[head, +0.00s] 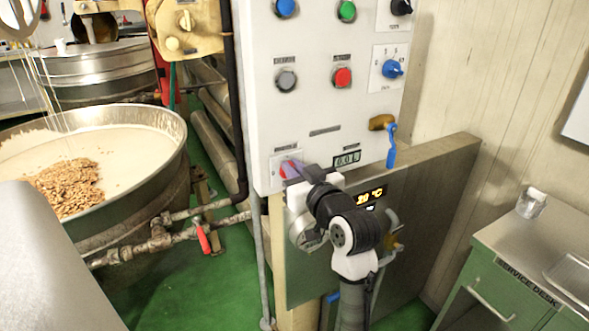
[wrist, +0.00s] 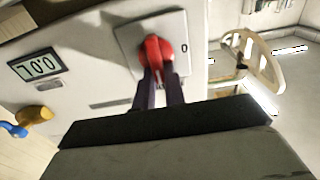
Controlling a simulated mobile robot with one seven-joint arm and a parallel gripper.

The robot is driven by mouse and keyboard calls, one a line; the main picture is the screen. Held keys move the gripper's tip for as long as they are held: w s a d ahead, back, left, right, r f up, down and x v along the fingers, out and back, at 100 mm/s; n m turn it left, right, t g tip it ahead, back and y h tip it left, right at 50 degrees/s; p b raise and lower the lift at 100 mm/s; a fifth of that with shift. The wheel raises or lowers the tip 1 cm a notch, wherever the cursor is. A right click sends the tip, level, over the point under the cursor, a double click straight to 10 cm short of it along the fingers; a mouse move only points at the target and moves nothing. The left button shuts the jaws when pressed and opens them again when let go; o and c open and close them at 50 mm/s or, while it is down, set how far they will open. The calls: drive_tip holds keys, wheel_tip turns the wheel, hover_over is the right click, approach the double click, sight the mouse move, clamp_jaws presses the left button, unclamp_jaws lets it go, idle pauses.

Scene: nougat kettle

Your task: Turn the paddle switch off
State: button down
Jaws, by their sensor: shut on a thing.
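The paddle switch (head: 288,168) is a red handle on a pale square plate at the lower left of the white control panel (head: 323,108). In the wrist view the red handle (wrist: 154,46) stands out from its plate, at top centre. My gripper (head: 297,173) reaches up to it from the lower right. In the wrist view the two dark fingers of my gripper (wrist: 158,82) are closed on the handle's near end.
A small display (head: 347,158) sits right of the switch, and a blue-handled valve (head: 391,147) at the panel's right edge. Buttons and knobs fill the panel above. A large kettle (head: 160,165) stands left, a green service desk (head: 520,270) right.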

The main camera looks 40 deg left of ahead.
drive_tip(key=shift+f+n+b, duration=0.1)
drive_tip(key=shift+n+b, duration=0.2)
drive_tip(key=shift+b, duration=0.1)
drive_tip(key=n+b, duration=0.2)
drive_tip(key=n, duration=0.1)
drive_tip(key=s+n+b, duration=0.1)
drive_tip(key=n+b, duration=0.2)
drive_tip(key=f+n+b, duration=0.1)
drive_tip(key=n+b, duration=0.2)
drive_tip(key=shift+s+a, duration=0.2)
drive_tip(key=shift+a, duration=0.05)
drive_tip(key=n+b, duration=0.2)
drive_tip(key=n, duration=0.1)
drive_tip(key=n+b, duration=0.1)
drive_tip(key=b, duration=0.1)
drive_tip(key=shift+s+a+f+n, duration=0.1)
drive_tip(key=shift+s+f+n, duration=0.1)
drive_tip(key=shift+f+n, duration=0.1)
drive_tip(key=shift+f+n+b, duration=0.15)
drive_tip(key=shift+n+b, duration=1)
drive_tip(key=shift+n, duration=0.65)
drive_tip(key=c, duration=1.5)
unclamp_jaws()
drive_tip(key=shift+o, duration=0.2)
